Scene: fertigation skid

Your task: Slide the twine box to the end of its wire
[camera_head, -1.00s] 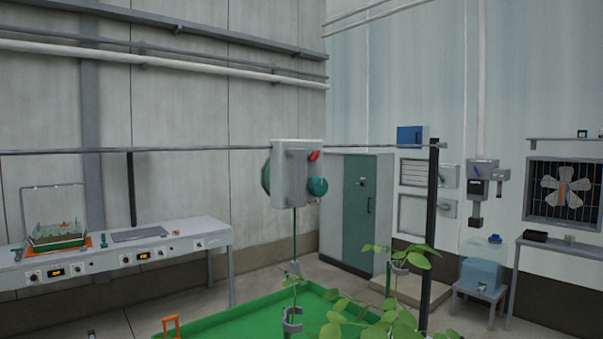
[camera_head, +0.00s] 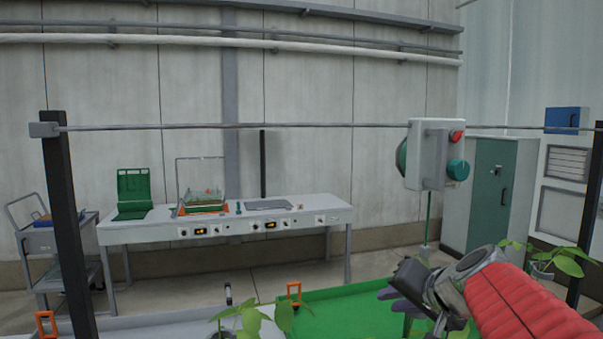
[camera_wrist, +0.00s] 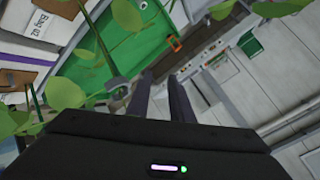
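The twine box (camera_head: 428,155) is a pale grey box with a red button, a teal knob and a green disc on its left side. It hangs on the thin grey wire (camera_head: 250,126), nearer the right end, with green twine hanging below. The wire runs between a dark left post (camera_head: 66,220) and a dark right post (camera_head: 588,210). My gripper (camera_head: 388,292) is below and left of the box, apart from it. In the wrist view my gripper (camera_wrist: 161,78) shows two dark fingers apart with nothing held between them. The box is not in the wrist view.
A green tray (camera_head: 340,302) with plants lies below the wire. Leaves (camera_wrist: 65,93) hang close to my gripper in the wrist view. A long grey bench (camera_head: 150,232) stands behind, and a green-doored cabinet (camera_head: 487,190) at right. The wire left of the box looks clear.

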